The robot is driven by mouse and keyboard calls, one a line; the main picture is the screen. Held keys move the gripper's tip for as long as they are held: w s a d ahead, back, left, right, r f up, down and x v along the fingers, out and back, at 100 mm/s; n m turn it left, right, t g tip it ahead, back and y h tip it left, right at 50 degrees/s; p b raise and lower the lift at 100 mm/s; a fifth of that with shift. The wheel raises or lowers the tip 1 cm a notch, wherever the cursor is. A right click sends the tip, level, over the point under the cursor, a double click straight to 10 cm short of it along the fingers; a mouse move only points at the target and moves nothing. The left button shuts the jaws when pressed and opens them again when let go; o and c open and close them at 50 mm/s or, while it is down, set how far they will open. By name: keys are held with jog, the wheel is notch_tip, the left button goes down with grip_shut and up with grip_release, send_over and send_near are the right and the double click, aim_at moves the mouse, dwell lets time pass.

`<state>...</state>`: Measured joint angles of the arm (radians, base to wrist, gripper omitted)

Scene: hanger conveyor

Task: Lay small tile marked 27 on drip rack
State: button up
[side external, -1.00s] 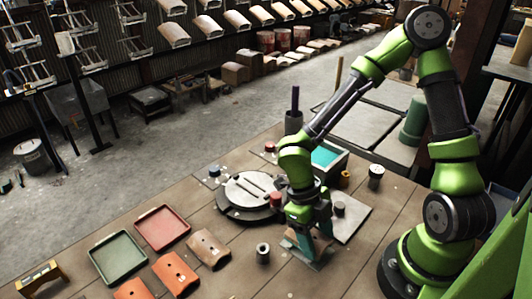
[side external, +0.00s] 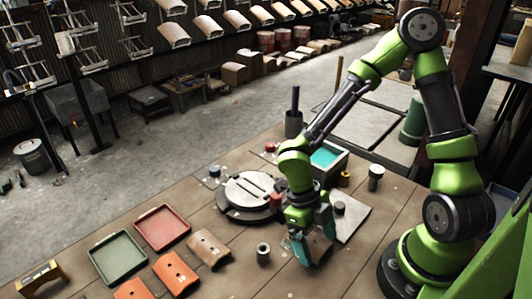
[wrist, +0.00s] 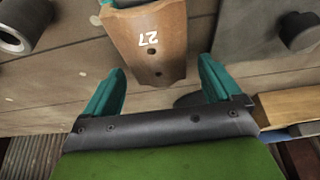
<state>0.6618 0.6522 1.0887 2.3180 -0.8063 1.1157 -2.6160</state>
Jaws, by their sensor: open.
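A small yellowish wooden stand (side external: 40,279) at the lower left may be the drip rack, but I cannot be sure.
A round turntable (side external: 247,190) stands behind my gripper. A grey ring (side external: 263,253) lies to its left. A green tray (side external: 118,258), a red tray (side external: 162,228), orange tiles (side external: 175,272) and another brown tile (side external: 208,249) are farther left. A teal-filled basin (side external: 325,158) is behind.

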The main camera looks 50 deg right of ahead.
jog(key=v, duration=1.7)
jog(key=shift+f, duration=0.1)
jog(key=s+d+f+m+t, duration=0.1)
jog(key=d+f+m, duration=0.15)
jog(key=m, duration=0.95)
jog(key=d+f+m+t, duration=0.1)
jog(key=f+m, duration=0.2)
jog(key=m, duration=0.9)
notch_tip(320, 180, up, 13)
jog(key=s+d+m+t+y, duration=0.1)
jog(key=s+m+t+y, duration=0.1)
jog(key=m+t, duration=0.7)
jog(key=m, duration=0.7)
jog(key=shift+s+d+f+t, duration=0.25)
jog(key=shift+s+d+t, duration=0.05)
jog(key=shift+s+d, duration=0.1)
